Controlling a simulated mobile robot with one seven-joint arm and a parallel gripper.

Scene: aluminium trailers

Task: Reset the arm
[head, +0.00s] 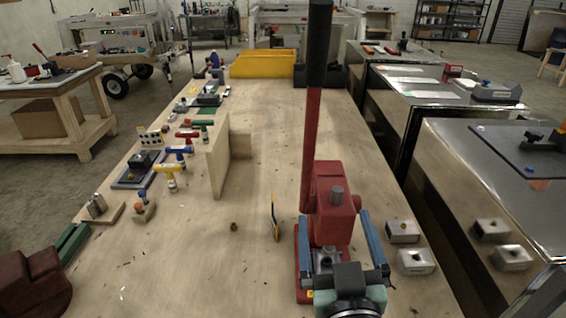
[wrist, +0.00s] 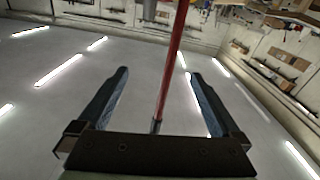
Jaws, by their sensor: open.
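My gripper (head: 333,219) is in the lower right middle of the head view, with its two blue fingers spread apart. The fingers appear on either side of a red lever machine (head: 333,185) on the wooden bench (head: 250,265). I cannot tell whether they touch it. The machine's long red lever (head: 311,130) stands nearly upright with a black grip (head: 319,45) at its top. In the wrist view my gripper (wrist: 159,72) is open, and the red lever (wrist: 172,70) passes through the view between the fingers. Nothing is seen clamped.
A small yellow-edged plate (head: 274,217) stands left of the machine. Several T-handled tools and blocks line the bench's left side, by a wooden upright panel (head: 218,155). A yellow bin (head: 262,64) is at the far end. Metal blocks (head: 402,231) lie right. The bench's middle is mostly clear.

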